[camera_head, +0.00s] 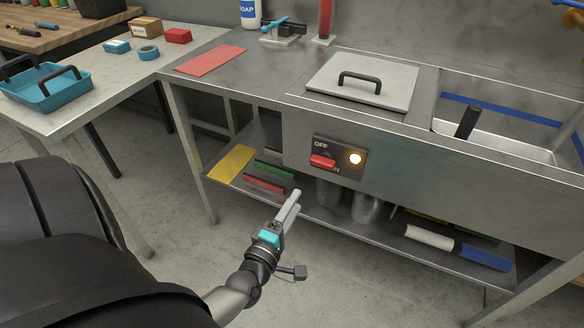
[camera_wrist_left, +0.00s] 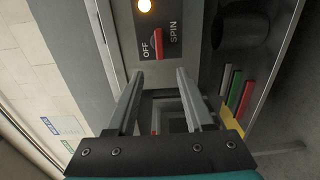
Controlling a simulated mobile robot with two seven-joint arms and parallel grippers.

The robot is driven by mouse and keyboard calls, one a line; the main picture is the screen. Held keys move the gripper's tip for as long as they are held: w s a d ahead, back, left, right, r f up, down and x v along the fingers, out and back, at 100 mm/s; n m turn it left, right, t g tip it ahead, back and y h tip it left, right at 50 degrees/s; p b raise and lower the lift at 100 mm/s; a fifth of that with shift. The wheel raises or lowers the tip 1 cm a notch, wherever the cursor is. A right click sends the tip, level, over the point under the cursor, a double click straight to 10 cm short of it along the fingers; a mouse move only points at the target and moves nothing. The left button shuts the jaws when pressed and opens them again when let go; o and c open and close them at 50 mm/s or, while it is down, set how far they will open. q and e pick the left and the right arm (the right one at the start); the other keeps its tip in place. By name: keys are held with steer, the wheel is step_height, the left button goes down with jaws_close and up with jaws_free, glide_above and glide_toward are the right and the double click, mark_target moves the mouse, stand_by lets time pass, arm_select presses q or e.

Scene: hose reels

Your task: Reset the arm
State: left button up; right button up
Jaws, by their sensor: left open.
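My left gripper (camera_head: 292,207) is in front of the steel bench, below and left of the switch panel, with nothing between its fingers. In the left wrist view its two fingers (camera_wrist_left: 160,82) stand apart. The panel (camera_head: 340,158) on the bench front carries a red switch (camera_head: 322,161), OFF and SPIN lettering partly covered in the head view, and a lit round lamp (camera_head: 355,159). The red switch also shows in the left wrist view (camera_wrist_left: 158,44), beyond the fingertips and apart from them. My right gripper is in neither view.
A grey lid (camera_head: 362,82) with a black handle lies on the bench, left of the sink basin (camera_head: 490,133). The lower shelf (camera_head: 310,212) holds coloured blocks and metal pots. A blue tray (camera_head: 45,92) stands on the side table. Floor is clear before the bench.

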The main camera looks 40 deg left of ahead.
arm_select(q)
steer(key=shift+s, duration=0.25)
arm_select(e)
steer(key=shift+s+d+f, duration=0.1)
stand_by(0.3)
